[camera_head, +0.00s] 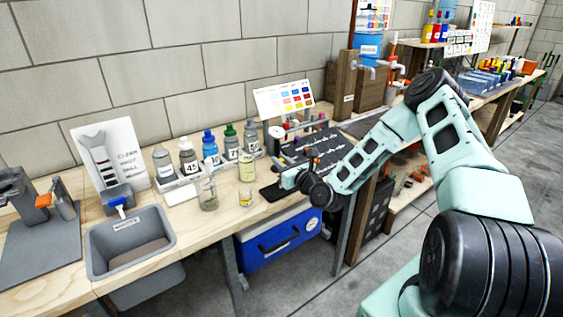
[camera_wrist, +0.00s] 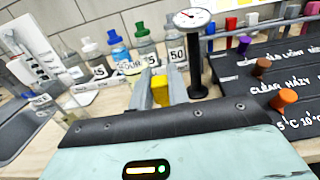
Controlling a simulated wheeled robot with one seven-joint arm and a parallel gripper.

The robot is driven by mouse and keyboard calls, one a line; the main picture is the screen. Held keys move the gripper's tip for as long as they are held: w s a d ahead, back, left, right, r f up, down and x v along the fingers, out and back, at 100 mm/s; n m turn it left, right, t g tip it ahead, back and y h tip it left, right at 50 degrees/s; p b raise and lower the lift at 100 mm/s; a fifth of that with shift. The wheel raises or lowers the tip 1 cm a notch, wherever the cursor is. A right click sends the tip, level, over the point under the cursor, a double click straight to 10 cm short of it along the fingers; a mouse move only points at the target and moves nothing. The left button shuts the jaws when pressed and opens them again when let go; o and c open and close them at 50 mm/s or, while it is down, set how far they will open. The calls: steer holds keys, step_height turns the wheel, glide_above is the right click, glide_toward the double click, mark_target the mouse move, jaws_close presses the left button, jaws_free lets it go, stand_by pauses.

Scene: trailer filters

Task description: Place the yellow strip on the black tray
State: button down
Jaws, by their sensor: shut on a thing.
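My gripper (camera_wrist: 161,82) is shut on a yellow strip (camera_wrist: 161,95), which shows as a short yellow piece between the two grey fingers in the wrist view. In the head view my gripper (camera_head: 286,180) is small, at the right part of the wooden bench, and the strip cannot be made out there. A flat black tray (camera_head: 267,194) lies on the bench by the front edge, just below and left of my gripper in the picture. I cannot tell the height of the strip above it.
Several labelled bottles (camera_head: 210,148) stand in a rack at the back. Clear jars (camera_head: 208,195) stand left of the tray. A black board with white writing (camera_head: 320,150) and coloured pegs lies to the right. A gauge on a post (camera_wrist: 195,55) stands close beyond the fingers.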

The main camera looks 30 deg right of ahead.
steer(key=c, duration=1.3)
jaws_free()
steer(key=shift+f, duration=0.1)
steer(key=shift+c, duration=0.2)
